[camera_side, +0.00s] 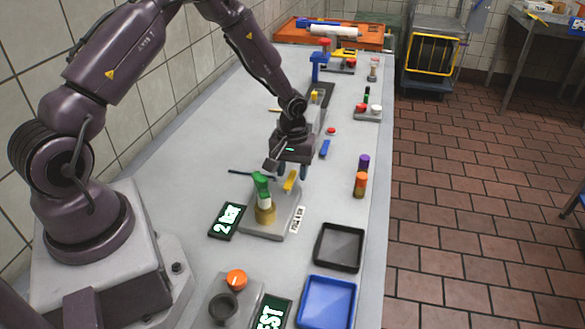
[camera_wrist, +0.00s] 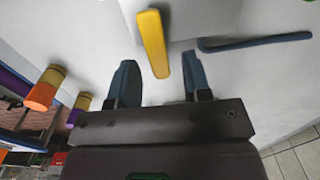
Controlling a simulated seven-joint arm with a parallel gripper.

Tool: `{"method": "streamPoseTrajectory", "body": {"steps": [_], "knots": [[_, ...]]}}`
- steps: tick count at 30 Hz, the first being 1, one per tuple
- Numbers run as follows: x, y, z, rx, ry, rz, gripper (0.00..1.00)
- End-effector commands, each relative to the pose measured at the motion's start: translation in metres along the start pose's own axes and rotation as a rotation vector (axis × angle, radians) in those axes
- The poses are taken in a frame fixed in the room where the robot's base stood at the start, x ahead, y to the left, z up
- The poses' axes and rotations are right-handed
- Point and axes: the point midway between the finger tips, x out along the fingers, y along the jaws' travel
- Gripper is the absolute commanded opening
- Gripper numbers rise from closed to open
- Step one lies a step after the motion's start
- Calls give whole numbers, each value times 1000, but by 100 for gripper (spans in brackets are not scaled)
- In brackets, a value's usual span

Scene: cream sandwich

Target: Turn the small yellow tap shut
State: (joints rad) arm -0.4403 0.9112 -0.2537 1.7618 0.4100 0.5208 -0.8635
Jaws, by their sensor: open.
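The small yellow tap (camera_side: 290,180) is a flat yellow lever on a grey base plate (camera_side: 262,228). The tap stands beside a brass-coloured fitting (camera_side: 265,213) with a green top (camera_side: 261,184). In the wrist view the yellow lever (camera_wrist: 154,43) points down the picture, its near end reaching between my two fingers. My gripper (camera_side: 281,171) is over the tap, fingers pointing down. In the wrist view my gripper (camera_wrist: 158,82) is open, with a gap on each side of the lever. I cannot tell how far the tap is turned.
A thin blue rod (camera_wrist: 255,42) lies just beyond the right finger in the wrist view. Orange-capped (camera_side: 361,185) and purple-capped (camera_side: 364,162) cylinders stand to the right. A black tray (camera_side: 318,263) and a blue tray (camera_side: 305,302) lie nearer the camera. A display sign (camera_side: 226,220) is left of the plate.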

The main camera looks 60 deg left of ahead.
Motion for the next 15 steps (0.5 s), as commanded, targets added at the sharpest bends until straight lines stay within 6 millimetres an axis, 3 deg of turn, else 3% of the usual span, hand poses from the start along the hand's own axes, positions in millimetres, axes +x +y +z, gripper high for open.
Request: {"method": "streamPoseTrajectory", "body": {"steps": [3, 9, 15], "knots": [[0, 0, 0, 0, 0, 0, 42], [0, 0, 0, 0, 0, 0, 0], [-1, 0, 0, 6, 0, 0, 0]]}}
